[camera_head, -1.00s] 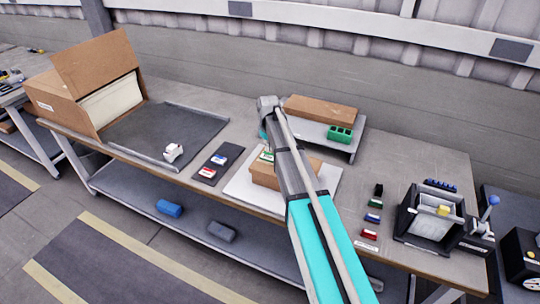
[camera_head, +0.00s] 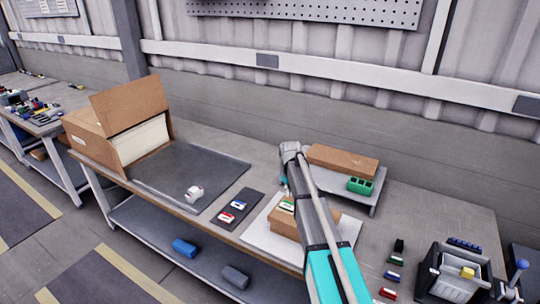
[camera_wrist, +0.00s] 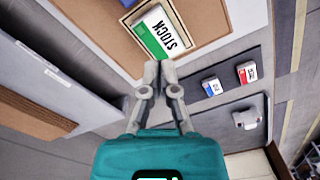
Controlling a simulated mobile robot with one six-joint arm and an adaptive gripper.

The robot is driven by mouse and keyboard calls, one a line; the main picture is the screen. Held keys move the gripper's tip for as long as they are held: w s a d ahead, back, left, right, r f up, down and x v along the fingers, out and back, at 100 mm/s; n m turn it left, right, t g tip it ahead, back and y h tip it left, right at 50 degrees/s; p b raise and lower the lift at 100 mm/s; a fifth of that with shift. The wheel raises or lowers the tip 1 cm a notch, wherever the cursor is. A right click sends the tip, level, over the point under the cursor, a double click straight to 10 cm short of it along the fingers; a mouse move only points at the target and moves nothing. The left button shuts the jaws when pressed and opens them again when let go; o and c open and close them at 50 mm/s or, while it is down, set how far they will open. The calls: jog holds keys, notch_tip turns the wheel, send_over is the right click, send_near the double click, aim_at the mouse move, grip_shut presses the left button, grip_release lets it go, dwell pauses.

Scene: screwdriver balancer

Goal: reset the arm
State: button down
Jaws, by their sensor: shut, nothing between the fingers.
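My gripper (camera_wrist: 159,80) is shut and empty in the wrist view, with its two grey fingertips together. It appears over the workbench, and its tips line up with the edge of a cardboard box below. In the head view my grey and teal arm reaches over the bench. My gripper there is mostly hidden behind the wrist (camera_head: 290,152). The arm partly covers the cardboard box (camera_head: 284,222) on its white board (camera_head: 258,236).
A grey riser (camera_head: 374,200) holds a brown box (camera_head: 342,161) and a green block (camera_head: 360,186). A dark mat (camera_head: 237,208) carries a blue and a red card. A large open carton (camera_head: 95,143) and a grey tray (camera_head: 165,178) are left.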

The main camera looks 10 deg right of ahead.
jog(key=s+m, duration=0.4)
jog(key=s, duration=2.5)
jog(key=shift+m, duration=0.4)
jog(key=shift+d, duration=0.1)
